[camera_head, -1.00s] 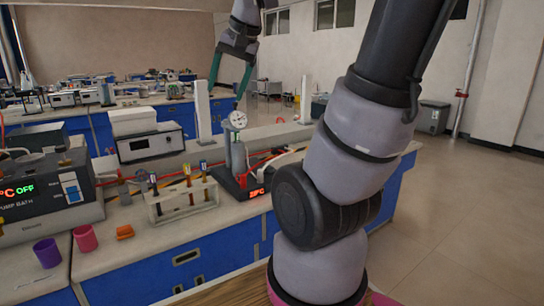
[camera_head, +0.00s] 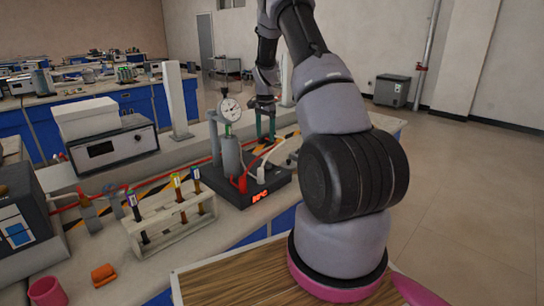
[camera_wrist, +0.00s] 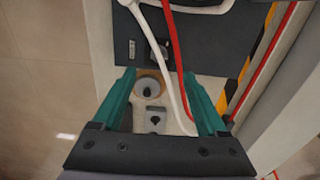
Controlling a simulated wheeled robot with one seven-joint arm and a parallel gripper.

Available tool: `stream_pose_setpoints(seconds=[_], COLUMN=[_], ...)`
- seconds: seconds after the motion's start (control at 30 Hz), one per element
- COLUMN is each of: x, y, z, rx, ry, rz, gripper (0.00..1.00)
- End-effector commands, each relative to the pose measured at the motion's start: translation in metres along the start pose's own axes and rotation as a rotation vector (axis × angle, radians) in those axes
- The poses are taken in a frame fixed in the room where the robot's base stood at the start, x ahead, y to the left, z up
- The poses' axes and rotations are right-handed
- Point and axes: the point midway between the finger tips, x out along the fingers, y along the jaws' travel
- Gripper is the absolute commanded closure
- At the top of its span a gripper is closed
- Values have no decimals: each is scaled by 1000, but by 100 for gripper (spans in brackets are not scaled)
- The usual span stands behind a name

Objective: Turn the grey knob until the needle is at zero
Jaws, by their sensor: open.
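The dial gauge (camera_head: 230,109) with a white round face stands above a grey cylinder (camera_head: 231,155) on a black box (camera_head: 255,190) with red digits. Its needle is too small to read. My gripper (camera_head: 265,128) points down behind and right of the gauge, its teal fingers apart. In the wrist view, a small round grey piece (camera_wrist: 149,88) with a tan rim lies between the fingers (camera_wrist: 160,85). It may be the grey knob, but I cannot tell for sure. No contact with the fingers is visible. The gauge face is not in the wrist view.
A white and a red hose (camera_wrist: 176,50) run close to the right finger. A tube rack (camera_head: 170,222) with several tubes stands at front left. A power unit (camera_head: 115,147) with a white box on top stands at the back left. Open floor lies right of the bench.

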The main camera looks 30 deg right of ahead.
Motion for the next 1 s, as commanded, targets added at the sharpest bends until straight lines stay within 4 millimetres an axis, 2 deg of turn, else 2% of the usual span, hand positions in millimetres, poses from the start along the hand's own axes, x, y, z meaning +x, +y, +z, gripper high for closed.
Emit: stream_pose_setpoints(seconds=[0.03, 0.27, 0.7, 0.8, 1.0], x=[11, 34, 111, 121, 128], y=[0, 0, 2, 2, 2], z=[-4, -7, -7, -6, -6], rx=[9, 22, 21, 21, 21], ry=[-2, -3, -3, -3, -3], rz=[10, 22, 21, 20, 19], gripper=[24, 24, 24, 24, 24])
